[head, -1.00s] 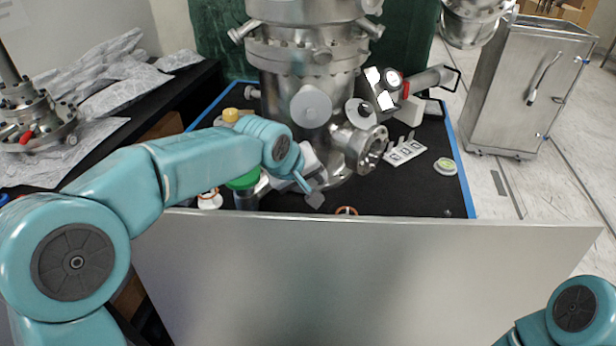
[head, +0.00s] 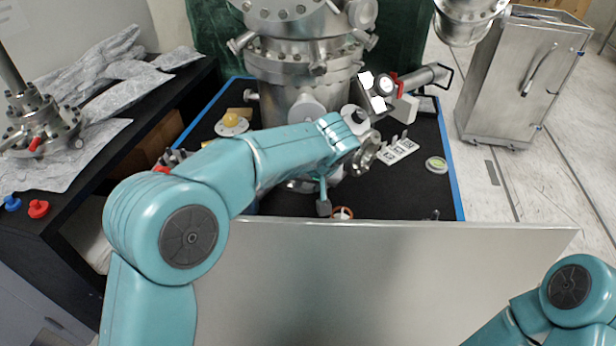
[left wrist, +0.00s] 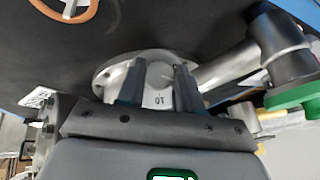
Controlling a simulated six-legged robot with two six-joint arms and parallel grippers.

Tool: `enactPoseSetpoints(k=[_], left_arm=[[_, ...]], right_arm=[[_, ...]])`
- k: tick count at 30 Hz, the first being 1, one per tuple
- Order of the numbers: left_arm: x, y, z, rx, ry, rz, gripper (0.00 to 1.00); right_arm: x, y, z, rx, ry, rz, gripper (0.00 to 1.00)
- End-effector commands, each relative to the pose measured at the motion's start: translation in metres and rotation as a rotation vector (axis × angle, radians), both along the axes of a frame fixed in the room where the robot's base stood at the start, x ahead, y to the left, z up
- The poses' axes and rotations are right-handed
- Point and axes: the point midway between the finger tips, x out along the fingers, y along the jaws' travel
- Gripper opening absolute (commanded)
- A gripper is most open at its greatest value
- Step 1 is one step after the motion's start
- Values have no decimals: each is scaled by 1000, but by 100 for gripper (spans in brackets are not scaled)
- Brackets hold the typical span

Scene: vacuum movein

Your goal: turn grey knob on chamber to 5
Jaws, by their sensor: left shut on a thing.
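The left wrist view shows my left gripper (left wrist: 158,70) with its two dark fingers shut on the grey knob (left wrist: 158,90). A printed 10 shows on the knob's pale face between the fingers. A round metal flange lies behind it; other numbers and any pointer mark are hidden or too small to read. In the head view the steel chamber (head: 298,75) stands on the black table, and my left forearm crosses low in front of it. The forearm hides the knob and most of the left gripper there. My right arm shows at the lower right, its gripper out of frame.
A pipe with a green handle (left wrist: 295,97) is close to the right of the gripper in the wrist view. An orange ring (head: 342,213) lies near the table's front. A grey panel (head: 400,285) stands in front of the table. A steel cabinet (head: 522,85) is at the right.

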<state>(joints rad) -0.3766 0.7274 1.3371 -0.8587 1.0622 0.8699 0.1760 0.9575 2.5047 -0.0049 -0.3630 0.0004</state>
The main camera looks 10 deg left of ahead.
Motion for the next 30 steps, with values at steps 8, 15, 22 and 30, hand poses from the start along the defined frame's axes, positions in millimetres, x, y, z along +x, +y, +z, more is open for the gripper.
enactPoseSetpoints(k=[8, 15, 22, 30], left_arm=[[0, -1, 0, 74, 19, -29, 5], [0, -1, 0, 89, 24, -35, 5], [0, -1, 0, 88, 23, -34, 5], [0, -1, 0, 87, 23, -34, 61]], right_arm=[[0, 0, 4, 0, 0, 0, 43], [0, 0, 5, 0, 0, 0, 43], [0, 0, 4, 0, 0, 0, 43], [0, 0, 5, 0, 0, 0, 43]])
